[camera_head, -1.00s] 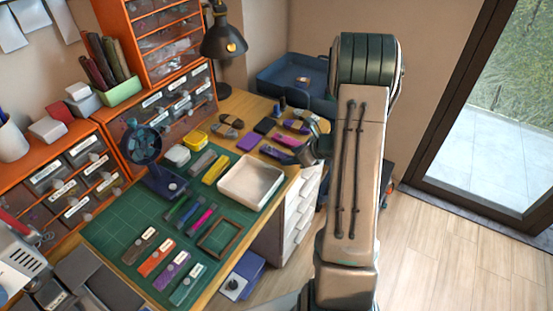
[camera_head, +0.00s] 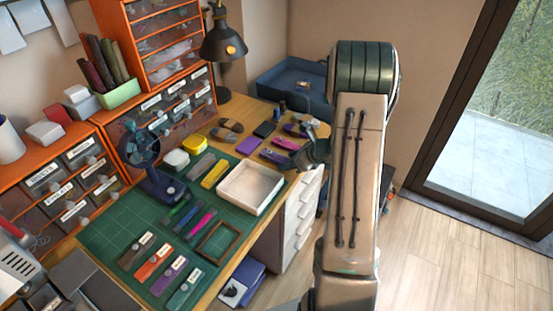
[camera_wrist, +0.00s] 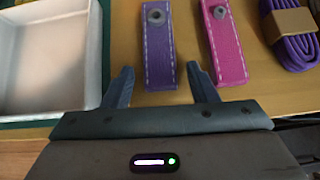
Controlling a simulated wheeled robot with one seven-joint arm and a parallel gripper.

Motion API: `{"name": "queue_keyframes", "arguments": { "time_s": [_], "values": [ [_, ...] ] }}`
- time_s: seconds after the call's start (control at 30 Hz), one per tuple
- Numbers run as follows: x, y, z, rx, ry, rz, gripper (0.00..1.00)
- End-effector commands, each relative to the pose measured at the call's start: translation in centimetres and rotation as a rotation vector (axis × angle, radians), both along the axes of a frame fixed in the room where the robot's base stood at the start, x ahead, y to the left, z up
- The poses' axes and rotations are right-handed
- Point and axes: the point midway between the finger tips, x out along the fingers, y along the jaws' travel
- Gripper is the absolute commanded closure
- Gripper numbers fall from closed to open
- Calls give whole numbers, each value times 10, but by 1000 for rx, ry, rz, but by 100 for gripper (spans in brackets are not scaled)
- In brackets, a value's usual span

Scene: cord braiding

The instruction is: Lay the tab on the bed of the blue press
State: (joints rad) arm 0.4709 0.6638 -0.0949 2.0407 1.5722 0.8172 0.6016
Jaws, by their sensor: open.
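A purple tab with a round metal snap (camera_wrist: 158,45) lies flat on the wooden bench top, and it also shows in the head view (camera_head: 275,156). A pink tab with a snap (camera_wrist: 227,40) lies to its right and shows too in the head view (camera_head: 287,143). My gripper (camera_wrist: 160,70) is open and empty. In the wrist view its fingers stand either side of the purple tab's near end, apart from it. In the head view my gripper (camera_head: 316,152) is at the bench's right edge.
A white tray (camera_head: 245,205) lies between the tabs and the press; its rim is left in the wrist view (camera_wrist: 92,92). A bundled purple cord (camera_wrist: 290,42) lies right of the pink tab. A frame, strips and labelled pieces crowd the mat. A lamp (camera_head: 224,48) stands behind.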

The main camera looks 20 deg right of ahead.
Motion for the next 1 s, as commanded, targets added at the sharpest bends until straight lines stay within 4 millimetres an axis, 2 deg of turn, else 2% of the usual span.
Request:
{"name": "queue_keyframes", "arguments": {
  "time_s": [0.1, 0.2, 0.23, 0.47, 1.0],
  "values": [
    [0, 0, 0, 0, 0, 0, 50],
    [0, 0, 0, 0, 0, 0, 78],
    [0, 0, 0, 0, 0, 0, 83],
    [0, 0, 3, 0, -1, 1, 83],
    [0, 0, 45, -1, -1, 0, 83]
  ]
}}
